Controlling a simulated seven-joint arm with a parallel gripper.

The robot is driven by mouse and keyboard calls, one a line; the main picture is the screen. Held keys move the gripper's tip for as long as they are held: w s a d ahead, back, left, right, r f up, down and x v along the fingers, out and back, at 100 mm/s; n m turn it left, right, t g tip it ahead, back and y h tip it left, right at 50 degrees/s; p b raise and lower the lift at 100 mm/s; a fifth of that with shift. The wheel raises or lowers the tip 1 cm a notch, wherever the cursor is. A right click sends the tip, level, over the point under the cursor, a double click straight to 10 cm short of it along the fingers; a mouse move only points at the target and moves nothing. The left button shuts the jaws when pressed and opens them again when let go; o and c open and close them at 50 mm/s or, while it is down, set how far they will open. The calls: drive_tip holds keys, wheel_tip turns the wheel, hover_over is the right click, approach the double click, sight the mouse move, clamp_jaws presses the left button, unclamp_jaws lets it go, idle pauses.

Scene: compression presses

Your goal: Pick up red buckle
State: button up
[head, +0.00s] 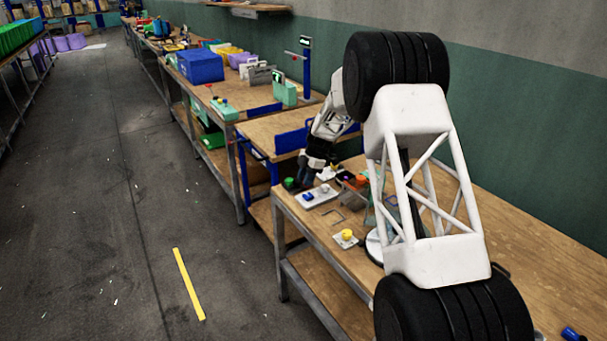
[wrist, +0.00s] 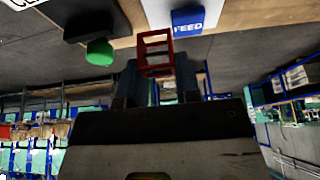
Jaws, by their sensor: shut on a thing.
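The red buckle (wrist: 155,50) is an open rectangular frame with a crossbar, seen in the wrist view at the fingertips. My gripper (wrist: 155,72) is shut on it, with a dark finger on either side. In the head view my gripper (head: 308,175) points down at the far left end of the near workbench. The buckle cannot be made out there. From these views I cannot tell whether it touches the bench.
A green button (wrist: 100,52) and a blue FEED block (wrist: 187,22) are close to the buckle. On the bench, a white panel (head: 321,197) and a yellow button (head: 347,235) stand near my gripper. The bench's right part (head: 535,240) is mostly clear.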

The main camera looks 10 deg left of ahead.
drive_tip(key=shift+s+d+r, duration=0.1)
drive_tip(key=shift+s+d, duration=0.35)
drive_tip(key=shift+s, duration=0.7)
drive_tip(key=shift+s+d+r, duration=0.15)
drive_tip(key=shift+s+d, duration=0.35)
drive_tip(key=shift+s, duration=0.6)
drive_tip(key=shift+s+d+r, duration=0.1)
drive_tip(key=shift+s+d, duration=0.35)
drive_tip(key=shift+s, duration=0.7)
drive_tip(key=shift+s+d+r, duration=0.1)
drive_tip(key=s+d+r, duration=0.4)
drive_tip(key=s+d, duration=0.8)
drive_tip(key=s+d+f, duration=0.1)
drive_tip(key=s+d, duration=0.7)
drive_tip(key=s, duration=0.2)
drive_tip(key=s+d+f, duration=0.2)
drive_tip(key=s+d, duration=0.5)
drive_tip(key=s, duration=0.4)
drive_tip(key=shift+s+d, duration=0.3)
drive_tip(key=shift+d, duration=0.05)
